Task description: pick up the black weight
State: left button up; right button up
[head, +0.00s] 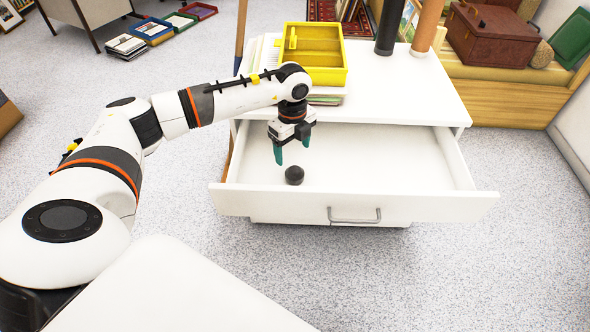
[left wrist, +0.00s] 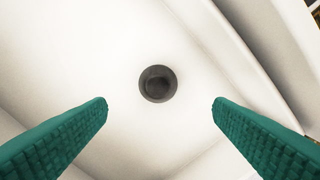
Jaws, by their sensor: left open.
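The black weight (head: 294,175) is a small dark round piece on the floor of the open white drawer (head: 390,160), toward its left end. In the left wrist view the weight (left wrist: 158,84) shows from above as a dark disc, centred between the fingers and a little beyond their tips. My left gripper (head: 292,152) points down above the drawer, close over the weight. Its green fingers (left wrist: 160,102) are spread wide with nothing between them. My right gripper does not show.
The drawer's front panel with its handle (head: 354,217) stands out toward me. On the white cabinet top (head: 400,90) are a yellow tray (head: 318,75) on a stack of papers and two upright tubes. The right part of the drawer is empty.

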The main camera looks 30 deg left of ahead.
aim_at(295, 169)
pick_arm(q)
notch_tip(295, 169, down, 5)
jog(key=shift+r+b, duration=0.1)
jog(key=shift+b, duration=0.3)
jog(key=f, duration=0.1)
jog(key=f+b, duration=0.1)
jog(key=f, duration=0.3)
jog(key=shift+w+d, duration=0.1)
jog(key=shift+d, duration=0.15)
jog(key=shift+r, duration=0.15)
jog(key=c, duration=1.2)
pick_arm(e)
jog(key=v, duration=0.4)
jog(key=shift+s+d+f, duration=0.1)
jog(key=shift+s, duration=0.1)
pick_arm(q)
jog(key=shift+r, duration=0.1)
